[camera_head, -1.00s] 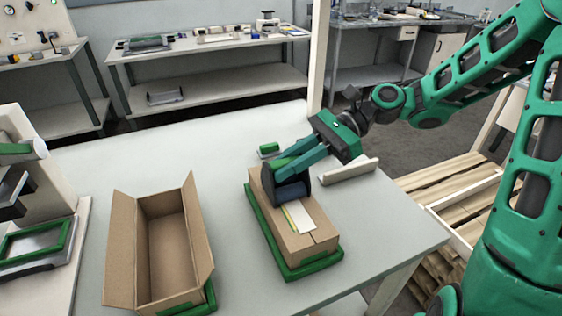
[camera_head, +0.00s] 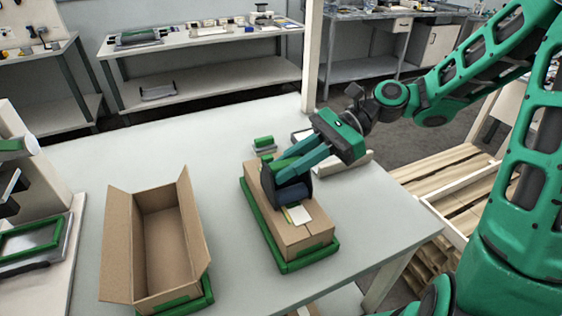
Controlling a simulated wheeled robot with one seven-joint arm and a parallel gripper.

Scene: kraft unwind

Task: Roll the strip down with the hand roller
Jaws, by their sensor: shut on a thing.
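My gripper (camera_head: 287,172) is shut on the hand roller (camera_head: 293,191), which has a dark cylinder and a green handle part. The roller is over the top of a closed cardboard box (camera_head: 305,237), on or just above a pale strip (camera_head: 299,214). Only the near end of the strip shows, with a yellowish edge; the rest is hidden under the roller. I cannot tell whether the roller touches it. The closed box sits in a green tray (camera_head: 307,260) on the table.
An open, empty cardboard box (camera_head: 158,245) stands to the left in another green frame. A small green-topped object (camera_head: 264,144) and a white block lie behind the closed box. A machine (camera_head: 25,215) stands at the left edge. The white table (camera_head: 120,160) is clear at the back left.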

